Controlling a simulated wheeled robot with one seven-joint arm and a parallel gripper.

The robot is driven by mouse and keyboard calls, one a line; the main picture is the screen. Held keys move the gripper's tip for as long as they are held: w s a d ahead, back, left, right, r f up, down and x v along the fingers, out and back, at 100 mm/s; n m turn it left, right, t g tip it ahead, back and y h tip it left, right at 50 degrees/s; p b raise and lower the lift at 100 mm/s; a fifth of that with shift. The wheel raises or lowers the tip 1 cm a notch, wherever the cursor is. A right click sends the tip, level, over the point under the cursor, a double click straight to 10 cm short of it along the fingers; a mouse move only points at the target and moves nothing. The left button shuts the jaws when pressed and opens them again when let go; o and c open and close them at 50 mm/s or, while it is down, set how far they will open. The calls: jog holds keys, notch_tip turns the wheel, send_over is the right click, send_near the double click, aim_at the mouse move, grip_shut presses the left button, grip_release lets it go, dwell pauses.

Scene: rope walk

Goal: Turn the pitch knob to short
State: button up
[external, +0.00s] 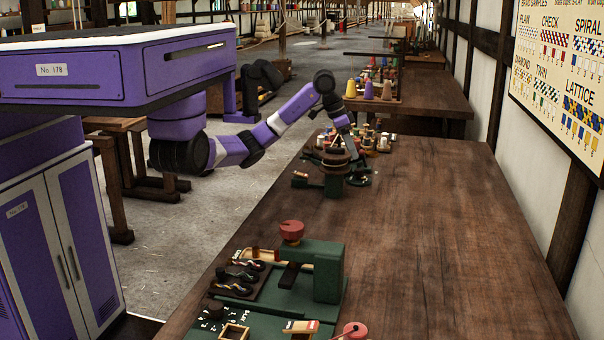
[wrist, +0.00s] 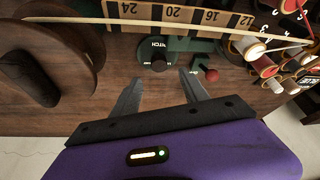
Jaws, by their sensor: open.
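The pitch knob (wrist: 158,62) is a small dark round knob on a green panel under the word PITCH in the wrist view. Which setting it points at is too small to tell. My gripper (wrist: 160,76) is open, its two grey fingers pointing toward the panel. The knob lies between and just beyond the fingertips, with no clear contact. In the external view my gripper (external: 352,153) is over the far green machine (external: 334,186) on the bench, and the knob is hidden there.
A numbered wooden scale (wrist: 172,15) crosses above the knob, with a pale rod along it. A wooden disc (wrist: 75,65) is at left. The bench's right side (external: 440,230) is bare.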

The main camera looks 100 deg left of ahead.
aim_at(359, 169)
jog(key=b+x, duration=0.1)
jog(key=x, duration=0.6)
jog(key=shift+b, duration=0.3)
grip_shut()
jog(key=shift+r+m+p, duration=0.15)
jog(key=shift+m+p, duration=0.15)
jog(key=shift+p, duration=0.45)
jog(key=shift+m+h+p, duration=0.3)
jog(key=shift+p, duration=0.15)
jog(key=m+h+p, duration=0.1)
jog(key=m+p, duration=0.2)
jog(key=p, duration=0.1)
jog(key=shift+w+r, duration=0.1)
jog(key=shift+f+m+h+p, duration=0.15)
jog(key=shift+m+h+p, duration=0.3)
jog(key=shift+m+p, duration=0.6)
jog(key=shift+f+m+h+p, duration=0.1)
jog(key=shift+m+h+p, duration=0.35)
jog(key=shift+m+p, duration=0.6)
jog(key=shift+a+m+g, duration=0.1)
jog(key=shift+m+g, duration=0.2)
